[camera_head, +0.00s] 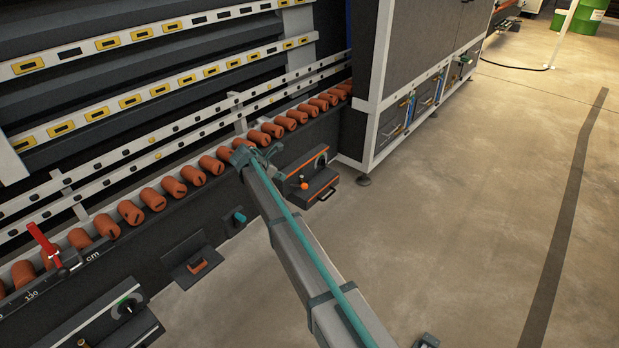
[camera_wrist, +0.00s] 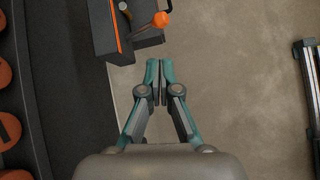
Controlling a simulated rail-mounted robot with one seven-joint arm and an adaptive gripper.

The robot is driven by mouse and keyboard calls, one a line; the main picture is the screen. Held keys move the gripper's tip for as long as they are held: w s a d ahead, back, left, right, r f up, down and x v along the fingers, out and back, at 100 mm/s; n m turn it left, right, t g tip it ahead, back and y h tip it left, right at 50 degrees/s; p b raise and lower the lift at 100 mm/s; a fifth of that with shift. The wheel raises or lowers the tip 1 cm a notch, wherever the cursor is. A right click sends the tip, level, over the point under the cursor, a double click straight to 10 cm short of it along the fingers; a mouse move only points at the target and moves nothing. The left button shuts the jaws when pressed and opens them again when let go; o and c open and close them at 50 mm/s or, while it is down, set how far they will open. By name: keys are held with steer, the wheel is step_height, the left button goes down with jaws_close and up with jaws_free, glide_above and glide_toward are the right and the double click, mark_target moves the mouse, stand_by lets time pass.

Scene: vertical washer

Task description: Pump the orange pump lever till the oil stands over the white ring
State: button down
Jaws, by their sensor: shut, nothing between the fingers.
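The orange ball knob of the pump lever (camera_wrist: 162,19) shows at the top of the wrist view, on a short stem beside a dark box (camera_wrist: 115,40) with an orange edge. In the head view the knob (camera_head: 304,186) sits on the front of the same dark unit (camera_head: 318,190), low on the machine. My gripper (camera_wrist: 160,68) is shut with its fingertips together and empty. It points toward the lever and is apart from the knob in the wrist picture. My gripper also shows in the head view (camera_head: 267,152), left of the unit. I cannot make out the oil level or white ring.
A row of orange-brown rollers (camera_head: 172,187) runs along the machine's base. Other small units stick out, including one with an orange handle (camera_head: 197,266) and a teal knob (camera_head: 240,217). A tall cabinet (camera_head: 420,60) stands beyond.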

mark_target(303, 186)
steer(key=shift+r+n, duration=0.2)
steer(key=shift+n, duration=1.2)
steer(key=shift+d+f, duration=0.1)
steer(key=x, duration=0.7)
steer(key=b+x, duration=0.1)
steer(key=x, duration=0.6)
steer(key=shift+d+r, duration=0.2)
steer(key=shift+s+a, duration=0.1)
steer(key=shift+s, duration=0.05)
